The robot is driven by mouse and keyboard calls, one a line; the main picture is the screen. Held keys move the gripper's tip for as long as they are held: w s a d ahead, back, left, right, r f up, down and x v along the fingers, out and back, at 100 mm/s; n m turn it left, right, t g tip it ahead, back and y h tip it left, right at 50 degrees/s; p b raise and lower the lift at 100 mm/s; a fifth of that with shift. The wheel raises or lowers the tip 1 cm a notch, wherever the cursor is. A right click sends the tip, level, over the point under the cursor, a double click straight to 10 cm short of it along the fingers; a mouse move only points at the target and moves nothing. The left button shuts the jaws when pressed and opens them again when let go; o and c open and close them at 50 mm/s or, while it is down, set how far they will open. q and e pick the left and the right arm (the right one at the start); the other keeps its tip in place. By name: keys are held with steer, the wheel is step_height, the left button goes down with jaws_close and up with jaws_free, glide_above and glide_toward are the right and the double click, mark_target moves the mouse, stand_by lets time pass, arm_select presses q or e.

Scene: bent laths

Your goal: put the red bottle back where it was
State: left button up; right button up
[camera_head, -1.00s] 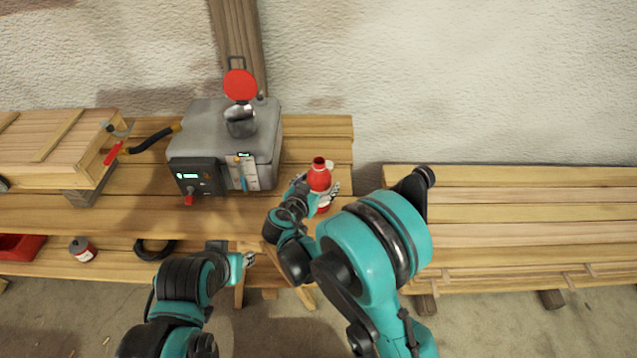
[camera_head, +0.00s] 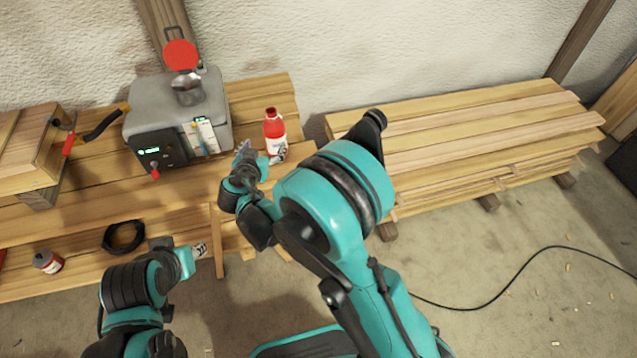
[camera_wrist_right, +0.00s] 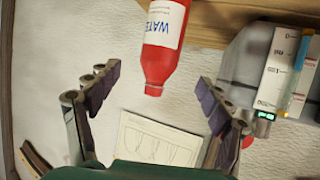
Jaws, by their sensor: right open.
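The red bottle (camera_head: 274,130), with a white label, stands upright near the right end of the left workbench. It also shows in the right wrist view (camera_wrist_right: 165,35), upside down, with "WATER" on its label. My right gripper (camera_head: 262,154) is in front of the bottle. In the right wrist view its fingers (camera_wrist_right: 158,85) are spread wide, with the bottle beyond the tips and clear space on both sides. My left gripper (camera_head: 200,250) is low at the left, away from the bottle; its finger gap is too small to judge.
A grey machine (camera_head: 175,115) with a red round lid (camera_head: 181,55) stands left of the bottle. A wooden crate (camera_head: 25,150) is at far left. A stack of laths (camera_head: 460,140) lies to the right, past a gap. A black cable (camera_head: 500,290) crosses the floor.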

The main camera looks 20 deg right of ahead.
steer(key=s+d+r+n+g+y, duration=0.15)
steer(key=s+d+r+g, duration=0.35)
steer(key=s+d, duration=0.6)
steer(key=s+d+n+y, duration=0.1)
steer(key=s+d, duration=0.1)
steer(key=s, duration=0.7)
steer(key=s+d+n+y, duration=0.2)
steer(key=s, duration=0.7)
steer(key=shift+s, duration=0.3)
steer(key=shift+d+y, duration=0.1)
steer(key=shift+y, duration=0.15)
